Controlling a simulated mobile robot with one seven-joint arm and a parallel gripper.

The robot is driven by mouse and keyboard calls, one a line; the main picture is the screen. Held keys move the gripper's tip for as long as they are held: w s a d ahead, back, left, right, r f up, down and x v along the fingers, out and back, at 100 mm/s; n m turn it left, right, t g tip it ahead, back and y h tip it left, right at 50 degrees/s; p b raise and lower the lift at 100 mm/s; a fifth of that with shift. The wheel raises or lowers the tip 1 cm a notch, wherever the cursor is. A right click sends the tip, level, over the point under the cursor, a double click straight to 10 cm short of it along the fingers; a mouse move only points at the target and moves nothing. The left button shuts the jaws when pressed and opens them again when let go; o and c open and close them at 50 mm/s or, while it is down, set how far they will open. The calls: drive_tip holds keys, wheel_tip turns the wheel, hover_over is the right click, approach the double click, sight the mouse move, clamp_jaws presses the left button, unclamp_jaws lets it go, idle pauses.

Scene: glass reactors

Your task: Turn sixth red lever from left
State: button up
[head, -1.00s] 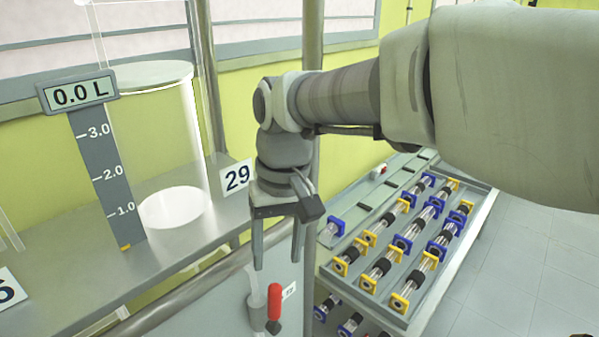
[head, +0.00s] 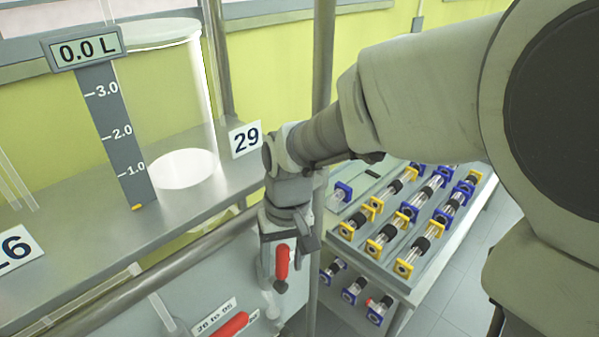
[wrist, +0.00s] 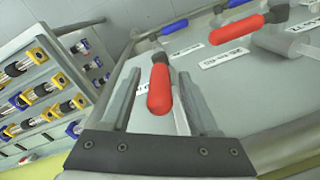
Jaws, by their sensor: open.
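A red lever (head: 282,263) stands on the grey panel below the shelf edge; it also shows in the wrist view (wrist: 159,89). My gripper (head: 274,272) is open and lowered at this lever. In the wrist view my gripper (wrist: 158,76) has one finger on each side of the red handle, with visible gaps. A second red lever (head: 228,326) lies tilted at the bottom of the head view and shows at the upper right of the wrist view (wrist: 237,28). The full lever row is out of view, so I cannot count to the sixth.
Blue levers (wrist: 174,27) and white labels (wrist: 222,58) are on the same panel. A rack of glass tubes (head: 405,225) with yellow and blue ends stands to the right. A metal post (head: 322,90) rises close behind my arm. A glass vessel (head: 170,110) stands on the shelf.

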clamp_jaws()
idle(1.3)
